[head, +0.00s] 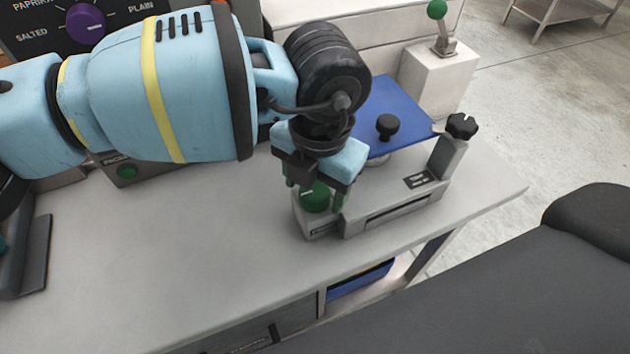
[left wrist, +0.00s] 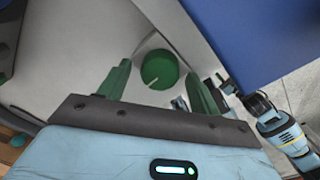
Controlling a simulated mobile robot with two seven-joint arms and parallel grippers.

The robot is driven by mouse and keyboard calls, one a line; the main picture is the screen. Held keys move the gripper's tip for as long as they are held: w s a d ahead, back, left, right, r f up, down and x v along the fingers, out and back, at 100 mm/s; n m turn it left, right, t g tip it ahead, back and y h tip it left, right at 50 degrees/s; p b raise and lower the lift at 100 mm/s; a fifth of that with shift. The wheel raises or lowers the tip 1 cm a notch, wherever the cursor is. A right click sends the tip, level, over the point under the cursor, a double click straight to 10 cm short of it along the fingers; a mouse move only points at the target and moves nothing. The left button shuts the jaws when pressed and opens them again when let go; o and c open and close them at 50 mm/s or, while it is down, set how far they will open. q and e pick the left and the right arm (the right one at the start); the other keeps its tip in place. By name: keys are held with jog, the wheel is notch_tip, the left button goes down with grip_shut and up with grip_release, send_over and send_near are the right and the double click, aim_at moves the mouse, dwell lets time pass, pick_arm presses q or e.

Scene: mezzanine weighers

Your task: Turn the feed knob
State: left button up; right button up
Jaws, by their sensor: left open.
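The green feed knob (head: 315,197) is a round knob with a pale pointer line, on top of a small grey box at the near left end of a grey machine on the bench. It also shows in the left wrist view (left wrist: 158,69). My left gripper (head: 316,190) points down over it, open, with one green finger on each side of the knob. In the left wrist view, gaps show between the fingers (left wrist: 157,78) and the knob. A light blue arm with yellow bands (left wrist: 285,135), probably my right one, is at the right there; its jaws are too small to read.
The machine carries a blue plate (head: 400,100), a black knob (head: 388,126) and a black star knob (head: 461,126). A purple selector (head: 86,24) is at the upper left. A green-handled lever (head: 438,14) stands behind. The bench top (head: 170,260) is clear in front.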

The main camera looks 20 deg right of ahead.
pick_arm(q)
jog(key=c, duration=1)
